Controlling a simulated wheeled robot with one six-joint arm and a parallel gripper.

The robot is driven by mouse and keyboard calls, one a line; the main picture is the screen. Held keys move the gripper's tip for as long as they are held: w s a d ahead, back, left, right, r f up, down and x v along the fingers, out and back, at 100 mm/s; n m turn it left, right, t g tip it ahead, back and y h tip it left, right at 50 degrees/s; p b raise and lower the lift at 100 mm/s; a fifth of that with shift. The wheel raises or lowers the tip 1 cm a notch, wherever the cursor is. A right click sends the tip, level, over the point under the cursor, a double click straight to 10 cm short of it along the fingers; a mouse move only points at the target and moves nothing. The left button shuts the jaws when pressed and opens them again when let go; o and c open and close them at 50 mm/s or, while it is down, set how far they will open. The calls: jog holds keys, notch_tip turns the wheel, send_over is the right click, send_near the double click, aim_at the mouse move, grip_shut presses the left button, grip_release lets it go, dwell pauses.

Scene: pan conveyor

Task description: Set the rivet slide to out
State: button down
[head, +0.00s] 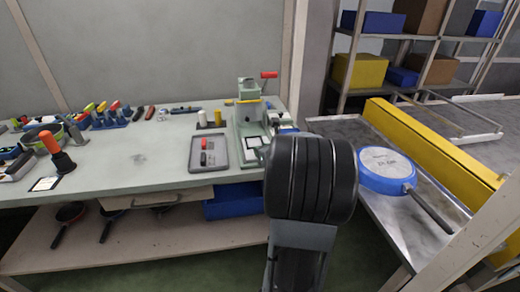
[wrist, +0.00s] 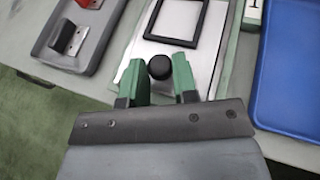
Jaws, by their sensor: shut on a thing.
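The rivet slide (wrist: 150,46) is a pale metal plate with a black square frame on it, in the wrist view. A round black knob (wrist: 160,67) stands at its near end. My gripper (wrist: 158,70) has its two green fingers on either side of the knob and is shut on it. The green press (head: 247,112) with a red-handled lever (head: 268,75) stands at the back of the bench in the head view.
A grey tray (head: 194,160) with red and black pieces lies left of the press. A blue tray (wrist: 295,70) is at right in the wrist view.

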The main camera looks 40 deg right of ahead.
jog(key=shift+s+f, duration=0.1)
jog(key=shift+f, duration=0.1)
jog(key=c, duration=1.3)
grip_release()
jog(key=shift+a, duration=0.1)
jog(key=shift+o, duration=0.5)
jog(key=shift+s+r, duration=0.1)
jog(key=shift+r, duration=0.05)
jog(key=shift+s, duration=0.1)
jog(key=shift+s+r, duration=0.25)
jog(key=shift+s, duration=0.05)
jog(key=p+v, duration=0.2)
jog(key=v, duration=1.1)
jog(key=shift+p, duration=0.4)
